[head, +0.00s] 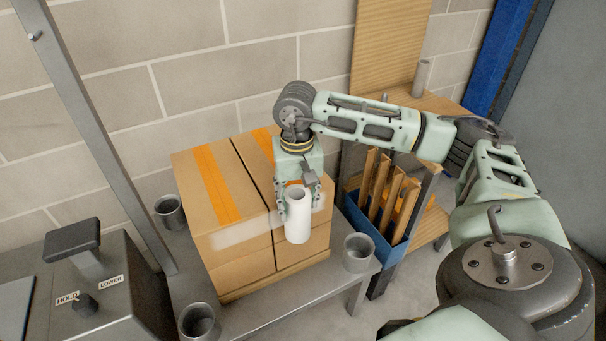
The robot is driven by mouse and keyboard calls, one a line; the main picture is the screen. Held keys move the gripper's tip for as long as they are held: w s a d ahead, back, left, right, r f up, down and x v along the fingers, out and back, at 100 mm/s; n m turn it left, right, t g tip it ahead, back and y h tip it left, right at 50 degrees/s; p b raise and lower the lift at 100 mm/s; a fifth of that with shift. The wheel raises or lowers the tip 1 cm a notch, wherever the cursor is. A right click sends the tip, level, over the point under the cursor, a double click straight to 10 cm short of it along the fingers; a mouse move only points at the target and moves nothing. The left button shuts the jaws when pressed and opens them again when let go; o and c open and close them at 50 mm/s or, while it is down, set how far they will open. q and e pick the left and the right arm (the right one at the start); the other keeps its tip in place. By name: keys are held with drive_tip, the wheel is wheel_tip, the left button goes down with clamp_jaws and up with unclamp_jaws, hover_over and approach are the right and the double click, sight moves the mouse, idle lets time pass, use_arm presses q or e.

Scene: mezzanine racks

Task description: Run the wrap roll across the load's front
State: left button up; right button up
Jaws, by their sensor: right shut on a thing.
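The load is a block of brown cardboard boxes (205,190) with orange tape, stacked on a grey table. A pale strip of wrap (232,232) runs across the front of the boxes, from near the left front corner toward the roll. My right gripper (298,200) points down at the load's front and is shut on the white wrap roll (298,222). The roll is upright, right of the middle of the front, and hides part of the boxes behind it. My left gripper is not in view.
Grey cups stand at the table's corners: back left (170,211), front left (198,321) and front right (358,252). A control box (100,300) labelled HOLD and LOWER is at left beside a slanted metal post (95,130). A blue bin (378,240) with wooden slats stands right of the load.

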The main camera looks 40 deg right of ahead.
drive_tip(key=w+a, duration=0.2)
drive_tip(key=a, duration=0.8)
drive_tip(key=w+a+b, duration=0.1)
drive_tip(key=w+a, duration=0.1)
drive_tip(key=a, duration=0.7)
drive_tip(key=shift+w+a, duration=0.35)
drive_tip(key=shift+w, duration=0.05)
idle(2.0)
drive_tip(key=shift+s, duration=0.1)
